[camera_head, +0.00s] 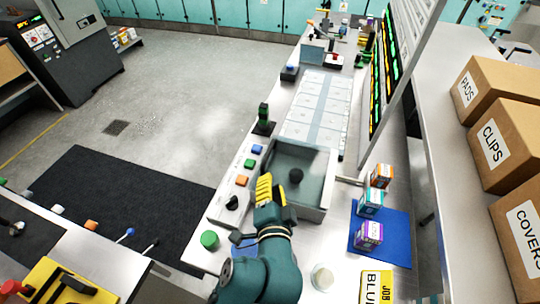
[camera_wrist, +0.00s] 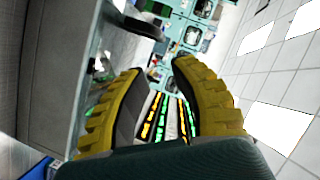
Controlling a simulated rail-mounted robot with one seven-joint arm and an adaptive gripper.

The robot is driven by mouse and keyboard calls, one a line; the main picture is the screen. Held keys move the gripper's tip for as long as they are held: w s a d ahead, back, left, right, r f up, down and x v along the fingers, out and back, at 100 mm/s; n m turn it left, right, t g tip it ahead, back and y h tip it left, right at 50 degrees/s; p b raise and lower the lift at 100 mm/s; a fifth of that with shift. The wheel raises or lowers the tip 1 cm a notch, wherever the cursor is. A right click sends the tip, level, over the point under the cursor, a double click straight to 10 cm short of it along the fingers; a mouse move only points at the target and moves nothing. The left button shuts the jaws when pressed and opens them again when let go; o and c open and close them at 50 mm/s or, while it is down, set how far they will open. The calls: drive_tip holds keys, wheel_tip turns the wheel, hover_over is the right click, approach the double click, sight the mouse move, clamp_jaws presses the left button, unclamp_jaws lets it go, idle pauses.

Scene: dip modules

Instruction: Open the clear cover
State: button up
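The clear cover (camera_head: 315,163) is a see-through panel on a grey box-like station on the bench, in the middle of the head view. A round black knob (camera_head: 296,176) shows at it. The cover looks closed, lying over the box. My gripper (camera_head: 264,187), with ribbed yellow fingers, is at the near left corner of the box, just left of the knob. In the wrist view my gripper (camera_wrist: 158,68) has its fingertips apart with nothing between them. Whether a finger touches the box cannot be told.
Colored buttons (camera_head: 242,181) line the bench's left edge. Small cartons (camera_head: 369,236) stand on a blue mat (camera_head: 394,227) at the right. A clear jar (camera_head: 322,277) stands near my arm. A lit display board (camera_head: 384,75) rises behind right. Cardboard boxes (camera_head: 497,150) fill the right shelf.

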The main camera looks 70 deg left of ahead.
sight(270, 149)
drive_tip(key=b+x, duration=0.1)
drive_tip(key=x, duration=1.3)
drive_tip(key=shift+a, duration=0.15)
drive_tip(key=shift+c, duration=0.4)
clamp_jaws()
